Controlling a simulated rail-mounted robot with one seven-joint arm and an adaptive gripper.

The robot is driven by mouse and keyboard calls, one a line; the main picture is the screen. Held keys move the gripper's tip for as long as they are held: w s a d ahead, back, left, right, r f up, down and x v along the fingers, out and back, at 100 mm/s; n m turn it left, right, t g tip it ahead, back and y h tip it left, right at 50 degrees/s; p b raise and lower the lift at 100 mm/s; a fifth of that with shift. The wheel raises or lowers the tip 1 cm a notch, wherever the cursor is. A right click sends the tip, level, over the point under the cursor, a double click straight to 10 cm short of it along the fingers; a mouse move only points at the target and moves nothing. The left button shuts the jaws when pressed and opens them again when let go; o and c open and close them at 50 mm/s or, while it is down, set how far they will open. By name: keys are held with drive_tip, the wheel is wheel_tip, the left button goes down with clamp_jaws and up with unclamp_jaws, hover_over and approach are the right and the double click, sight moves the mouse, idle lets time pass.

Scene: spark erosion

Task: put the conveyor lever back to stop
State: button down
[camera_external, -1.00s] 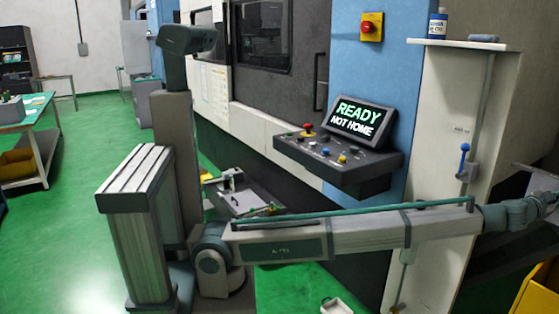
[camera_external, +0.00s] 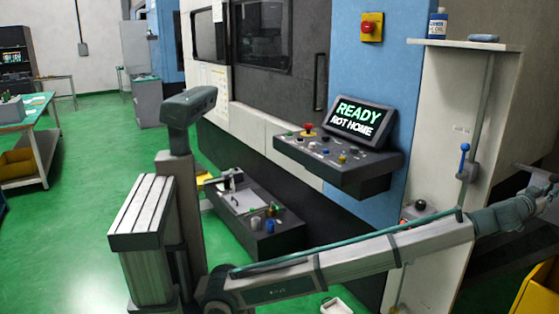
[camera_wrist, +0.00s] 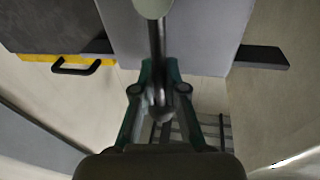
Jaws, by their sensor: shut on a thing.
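In the wrist view, my gripper (camera_wrist: 160,82) is shut on a thin grey lever (camera_wrist: 156,45), with one finger on each side of its rod. The lever has a pale rounded knob (camera_wrist: 152,7) at the top edge, partly cut off. No stop marking is legible. In the external view my arm reaches to the right edge, where the gripper and what it holds cannot be made out. A separate blue-knobbed lever (camera_external: 464,150) stands upright on the pale cabinet, apart from my gripper.
A yellow bin (camera_external: 540,292) stands at the lower right; a yellow edge with a black handle (camera_wrist: 75,68) shows in the wrist view. A control panel (camera_external: 338,158) with a screen reading "READY NOT HOME" juts out above my arm. Green floor (camera_external: 100,150) is open at left.

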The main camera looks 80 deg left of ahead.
drive_tip(key=shift+a+n+b, duration=0.15)
drive_tip(key=shift+n+b, duration=0.15)
drive_tip(key=shift+b, duration=0.25)
drive_tip(key=c, duration=1.2)
unclamp_jaws()
drive_tip(key=shift+s, duration=0.2)
drive_tip(key=v, duration=1.1)
drive_tip(key=shift+s, duration=0.4)
drive_tip(key=shift+f, duration=0.1)
